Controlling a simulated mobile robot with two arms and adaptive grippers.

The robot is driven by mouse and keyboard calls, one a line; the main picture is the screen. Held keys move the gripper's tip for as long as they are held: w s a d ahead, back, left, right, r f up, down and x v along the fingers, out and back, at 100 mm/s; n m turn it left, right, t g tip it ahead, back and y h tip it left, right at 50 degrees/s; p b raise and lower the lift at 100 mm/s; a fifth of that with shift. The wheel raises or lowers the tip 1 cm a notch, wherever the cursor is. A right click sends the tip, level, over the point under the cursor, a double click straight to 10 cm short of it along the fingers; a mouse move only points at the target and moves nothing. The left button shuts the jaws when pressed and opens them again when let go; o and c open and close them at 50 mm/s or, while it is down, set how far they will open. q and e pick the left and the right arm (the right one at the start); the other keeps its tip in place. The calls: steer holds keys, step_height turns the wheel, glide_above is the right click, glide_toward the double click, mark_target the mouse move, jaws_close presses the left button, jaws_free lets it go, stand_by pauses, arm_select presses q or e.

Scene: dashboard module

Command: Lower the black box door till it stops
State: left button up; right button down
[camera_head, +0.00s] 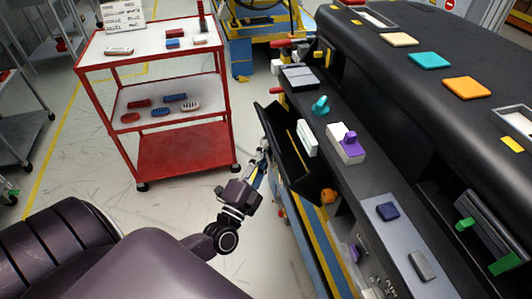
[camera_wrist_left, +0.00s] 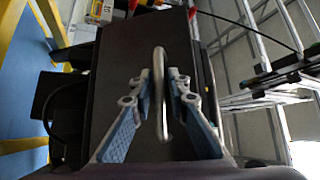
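The black box door (camera_head: 287,150) hangs open and tilted outward on the near side of the dashboard module. In the left wrist view, its dark panel (camera_wrist_left: 125,60) fills the middle, with a metal bar handle (camera_wrist_left: 160,60) on it. My left gripper (camera_head: 262,152) is at the outer face of the door. In the left wrist view, the fingers of this gripper (camera_wrist_left: 159,80) stand on both sides of the handle, with gaps visible, so it looks open around the bar. Contact with the handle cannot be told. My right gripper is not in view.
The black dashboard module (camera_head: 400,100) runs along the right, with coloured blocks on it. A white and purple part (camera_head: 346,145) sits beside the door's opening. A red cart (camera_head: 185,150) with small items stands at left. Floor between cart and module is clear.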

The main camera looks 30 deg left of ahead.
arm_select(q)
jaws_close()
steer(key=shift+s+a+f, duration=0.1)
steer(key=shift+s+f, duration=0.05)
steer(key=shift+f, duration=0.25)
steer(key=shift+s+a+f, duration=0.1)
steer(key=shift+s+f, duration=0.05)
steer(key=shift+f, duration=0.25)
jaws_free()
steer(key=shift+a, duration=0.1)
steer(key=shift+s, duration=0.1)
